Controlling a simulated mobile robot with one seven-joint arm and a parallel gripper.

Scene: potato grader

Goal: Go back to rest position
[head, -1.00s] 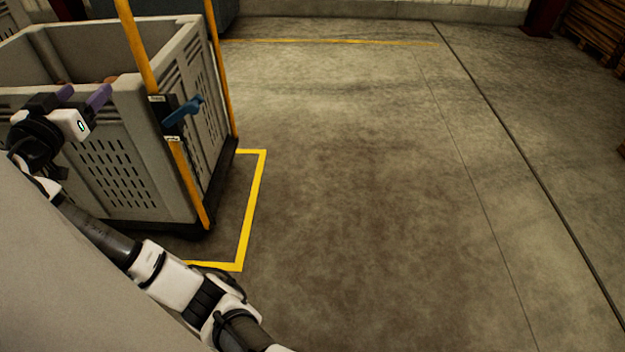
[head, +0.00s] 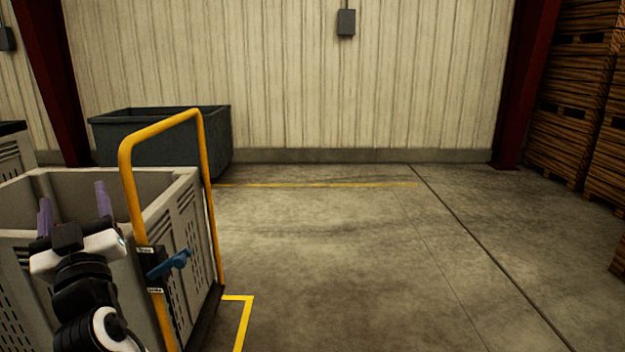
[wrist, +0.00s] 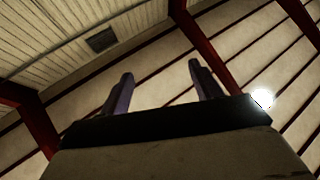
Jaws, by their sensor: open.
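My gripper (head: 74,210) is at the left of the head view, with its two purple fingers pointing up and apart. It is open and nothing shows between the fingers. It stands in front of the grey crate (head: 180,205), and my arm hides part of the crate's near side. In the wrist view my gripper (wrist: 158,85) points up at the wall and ceiling, and the gap between the fingers is empty.
A yellow handle frame (head: 128,190) with a blue lever (head: 170,264) stands at the crate's right side. A dark grey bin (head: 165,150) is against the back wall. Wooden crates (head: 570,130) are stacked at the right. The floor (head: 330,260) in the middle is clear.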

